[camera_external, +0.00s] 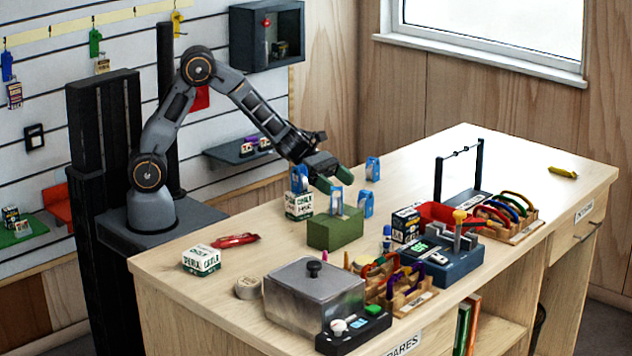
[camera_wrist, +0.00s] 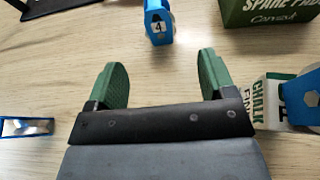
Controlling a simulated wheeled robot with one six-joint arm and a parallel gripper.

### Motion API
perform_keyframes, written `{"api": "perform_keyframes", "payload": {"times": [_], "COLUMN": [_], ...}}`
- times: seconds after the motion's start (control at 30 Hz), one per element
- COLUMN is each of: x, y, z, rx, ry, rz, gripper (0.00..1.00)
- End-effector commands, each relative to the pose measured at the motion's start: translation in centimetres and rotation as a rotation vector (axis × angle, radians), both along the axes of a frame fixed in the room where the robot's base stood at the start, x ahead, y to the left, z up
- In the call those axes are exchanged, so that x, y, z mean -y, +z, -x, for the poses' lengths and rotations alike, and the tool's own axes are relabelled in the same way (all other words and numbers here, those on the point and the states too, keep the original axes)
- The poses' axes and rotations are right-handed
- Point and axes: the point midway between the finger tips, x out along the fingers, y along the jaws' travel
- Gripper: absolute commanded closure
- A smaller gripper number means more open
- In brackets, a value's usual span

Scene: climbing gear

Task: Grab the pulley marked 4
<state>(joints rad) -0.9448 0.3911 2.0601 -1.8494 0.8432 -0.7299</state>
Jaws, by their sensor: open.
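The pulley marked 4 (camera_wrist: 158,24) is blue and silver and stands on the wooden table at the top middle of the wrist view, ahead of my fingers. In the external view it appears to be the blue pulley (camera_external: 366,204) just right of the green box. My gripper (camera_wrist: 163,78) is open and empty, with green fingertips apart and bare table between them. In the external view my gripper (camera_external: 322,173) hangs above the table, near the chalk box. The pulley is beyond the fingertips, not between them.
A green box (camera_external: 335,232) carries another pulley (camera_external: 336,199). A chalk box (camera_external: 299,207), right of my gripper in the wrist view, has a pulley (camera_external: 302,179) on top. Another pulley (camera_external: 373,168) stands farther back. A black rack (camera_external: 460,172) is at the right.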

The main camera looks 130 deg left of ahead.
Motion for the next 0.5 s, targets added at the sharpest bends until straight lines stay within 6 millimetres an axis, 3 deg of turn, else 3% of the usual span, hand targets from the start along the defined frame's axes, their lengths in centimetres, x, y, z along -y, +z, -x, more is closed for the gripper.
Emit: {"api": "perform_keyframes", "payload": {"times": [0.2,0.5], "x": [-0.2,-0.3], "y": [-1.3,-2.0], "z": [-3.3,-5.0], "rx": [-0.001,-0.001], "ry": [-0.002,-0.002], "rz": [-0.001,-0.004], "gripper": [0.23,0.23]}}
